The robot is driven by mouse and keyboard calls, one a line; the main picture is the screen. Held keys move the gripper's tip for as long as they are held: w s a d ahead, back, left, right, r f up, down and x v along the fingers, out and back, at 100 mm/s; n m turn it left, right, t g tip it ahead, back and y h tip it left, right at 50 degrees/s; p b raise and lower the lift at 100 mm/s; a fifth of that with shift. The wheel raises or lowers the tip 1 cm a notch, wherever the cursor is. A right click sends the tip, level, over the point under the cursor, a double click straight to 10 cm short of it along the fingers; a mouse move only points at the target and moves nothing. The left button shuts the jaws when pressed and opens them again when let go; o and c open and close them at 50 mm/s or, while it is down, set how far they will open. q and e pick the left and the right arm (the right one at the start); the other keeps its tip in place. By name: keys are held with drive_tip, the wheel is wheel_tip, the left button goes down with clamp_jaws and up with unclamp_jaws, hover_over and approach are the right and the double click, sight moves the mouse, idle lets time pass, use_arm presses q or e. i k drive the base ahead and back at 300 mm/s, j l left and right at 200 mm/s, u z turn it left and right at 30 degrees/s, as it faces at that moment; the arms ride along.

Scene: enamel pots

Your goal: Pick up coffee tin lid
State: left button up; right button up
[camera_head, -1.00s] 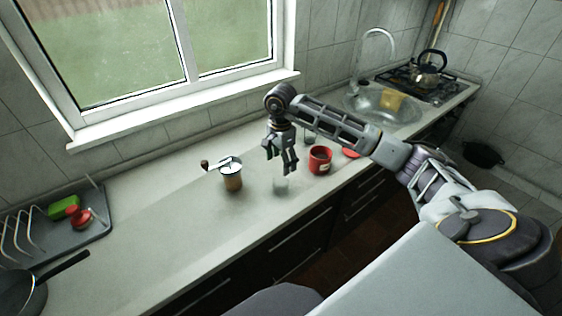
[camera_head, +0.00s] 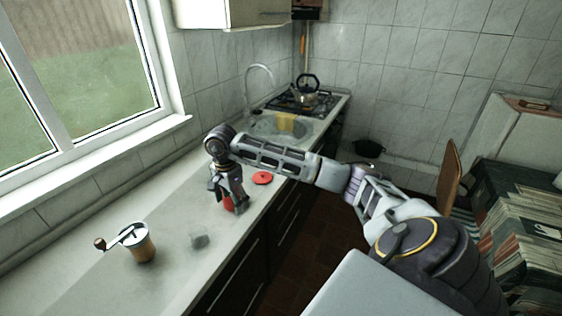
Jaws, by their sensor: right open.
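The coffee tin lid (camera_head: 262,178) is a flat red disc lying on the counter, just right of my right gripper. The red coffee tin (camera_head: 228,203) stands on the counter and is mostly hidden behind my gripper's fingers. My right gripper (camera_head: 229,208) points down with its fingers open, in line with the tin and left of the lid. Whether the fingers touch the tin I cannot tell. My left gripper is out of view.
Farther back are the sink (camera_head: 265,127) with a yellow cloth (camera_head: 286,122) and the stove with a kettle (camera_head: 306,90). A chair (camera_head: 450,180) stands at right.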

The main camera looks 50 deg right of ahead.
sight(262, 178)
drive_tip(key=z, duration=1.35)
